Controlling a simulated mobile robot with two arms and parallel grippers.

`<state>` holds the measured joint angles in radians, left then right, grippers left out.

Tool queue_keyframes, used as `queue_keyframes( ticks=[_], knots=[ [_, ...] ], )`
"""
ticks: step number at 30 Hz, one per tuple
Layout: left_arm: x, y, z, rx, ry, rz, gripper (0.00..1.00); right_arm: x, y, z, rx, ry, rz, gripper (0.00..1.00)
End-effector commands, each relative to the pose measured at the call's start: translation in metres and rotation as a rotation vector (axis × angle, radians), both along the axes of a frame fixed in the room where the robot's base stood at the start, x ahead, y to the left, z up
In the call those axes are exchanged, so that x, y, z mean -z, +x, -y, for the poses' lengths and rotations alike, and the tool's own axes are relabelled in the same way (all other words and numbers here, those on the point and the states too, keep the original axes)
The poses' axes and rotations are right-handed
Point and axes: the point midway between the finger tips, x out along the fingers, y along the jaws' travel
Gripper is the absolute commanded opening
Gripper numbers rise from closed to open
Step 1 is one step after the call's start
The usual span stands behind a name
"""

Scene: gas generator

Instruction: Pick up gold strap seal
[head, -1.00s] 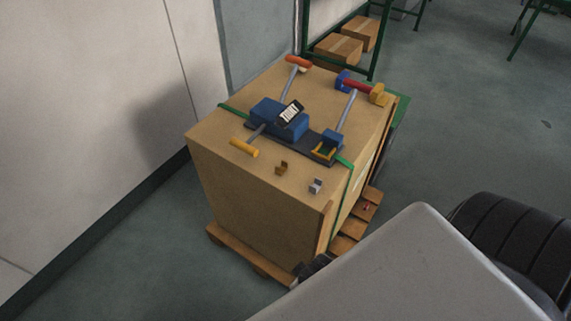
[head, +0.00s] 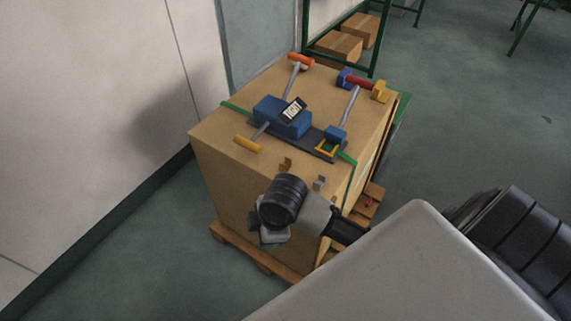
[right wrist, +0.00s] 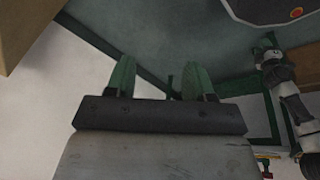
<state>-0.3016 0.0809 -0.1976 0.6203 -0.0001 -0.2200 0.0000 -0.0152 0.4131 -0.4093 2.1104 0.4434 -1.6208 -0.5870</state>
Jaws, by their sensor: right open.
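The gold strap seal (head: 286,163) is a small brown-gold clip on top of the cardboard box (head: 222,163), near its front edge. A similar silver seal (head: 319,182) lies to its right. My right wrist and hand (head: 285,205) are in front of the box's near edge in the head view, just below the two seals and apart from the gold one. The fingertips are hidden there. In the right wrist view my right gripper (right wrist: 157,80) shows two green fingers spread apart with nothing between them. Neither seal shows in that view. My left gripper is not in view.
A blue strapping tool (head: 277,117) with grey levers and orange, yellow and red handles sits behind the seals on the box top. A green strap (head: 236,108) crosses the box. The box stands on a wooden pallet (head: 240,244) near a white wall (head: 90,90).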

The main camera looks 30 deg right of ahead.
Motion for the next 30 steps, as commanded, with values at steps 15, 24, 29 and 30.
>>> queue_keyframes(
  ticks=[15, 24, 29, 30],
  knots=[
    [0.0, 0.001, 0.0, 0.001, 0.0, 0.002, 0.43, -0.075, 0.144, 0.142, -0.731, -0.266, -0.108, 0.53],
    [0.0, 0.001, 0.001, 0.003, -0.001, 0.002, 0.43, -0.071, 0.154, 0.165, -0.782, -0.263, -0.122, 0.53],
    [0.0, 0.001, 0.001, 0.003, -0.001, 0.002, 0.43, -0.047, 0.154, 0.164, -0.782, -0.264, -0.12, 0.53],
    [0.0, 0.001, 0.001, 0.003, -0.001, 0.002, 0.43, -0.043, 0.154, 0.164, -0.782, -0.264, -0.119, 0.53]
  ],
)
